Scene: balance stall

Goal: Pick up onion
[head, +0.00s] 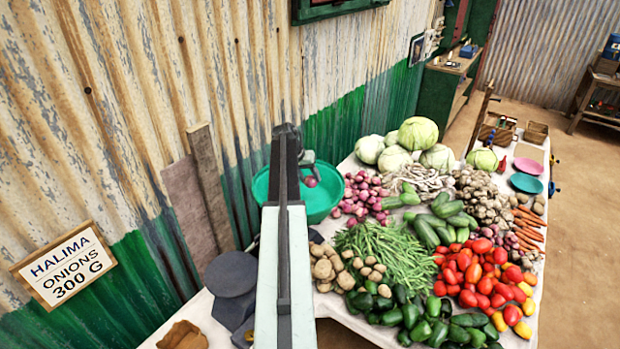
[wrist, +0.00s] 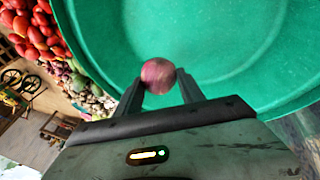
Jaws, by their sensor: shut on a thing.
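A small purple-red onion (wrist: 158,75) is between the two fingertips of my gripper (wrist: 159,84) in the wrist view. The jaws are shut on it. In the head view the same onion (head: 310,181) shows beside my gripper (head: 309,171), over the green basin (head: 323,204). The basin's wide green inside (wrist: 225,45) fills much of the wrist view behind the onion. My arm hides the left part of the basin in the head view. A pile of other onions (head: 364,193) lies on the table to the right of the basin.
The table is crowded with cabbages (head: 418,134), green beans (head: 385,254), tomatoes (head: 480,275), peppers and potatoes (head: 330,268). A corrugated wall (head: 120,110) stands close on the left. A sign (head: 64,264) reads "HALIMA ONIONS 300 G". A pink plate (head: 529,166) and a blue plate (head: 526,183) lie at the far right.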

